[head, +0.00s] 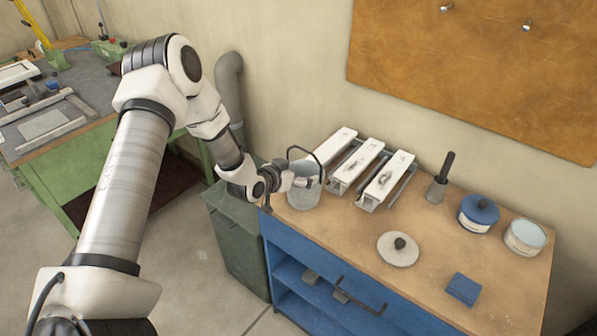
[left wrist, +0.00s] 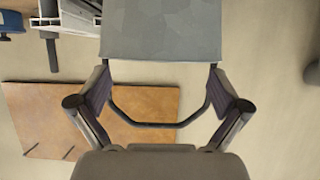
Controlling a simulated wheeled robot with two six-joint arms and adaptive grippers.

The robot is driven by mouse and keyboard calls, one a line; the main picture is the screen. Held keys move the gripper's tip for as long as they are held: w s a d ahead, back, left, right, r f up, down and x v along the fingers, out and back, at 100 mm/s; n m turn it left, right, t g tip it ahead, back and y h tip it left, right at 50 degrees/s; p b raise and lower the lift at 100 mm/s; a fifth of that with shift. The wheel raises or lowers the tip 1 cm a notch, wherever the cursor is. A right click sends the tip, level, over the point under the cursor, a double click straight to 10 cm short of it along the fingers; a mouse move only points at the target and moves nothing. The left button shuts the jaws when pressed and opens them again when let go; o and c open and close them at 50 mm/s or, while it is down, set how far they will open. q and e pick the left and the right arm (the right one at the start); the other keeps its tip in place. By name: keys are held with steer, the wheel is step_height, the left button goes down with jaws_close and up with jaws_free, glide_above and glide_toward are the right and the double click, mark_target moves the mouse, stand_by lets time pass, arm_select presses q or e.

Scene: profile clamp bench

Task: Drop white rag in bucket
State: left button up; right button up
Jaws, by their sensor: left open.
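A grey bucket (head: 304,198) with a raised dark wire handle stands at the left end of the wooden bench top. I cannot tell whether the fingers touch the bucket. I see no white rag; the bucket's inside is mostly hidden. My right gripper is out of view.
White-topped metal profiles (head: 358,167) lie right of the bucket. A grey pipe (head: 230,85) runs behind my arm.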

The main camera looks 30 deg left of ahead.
arm_select(q)
steer(key=d+v, duration=0.1)
steer(key=v, duration=1.1)
steer(key=shift+a, duration=0.4)
steer(key=shift+f, duration=0.1)
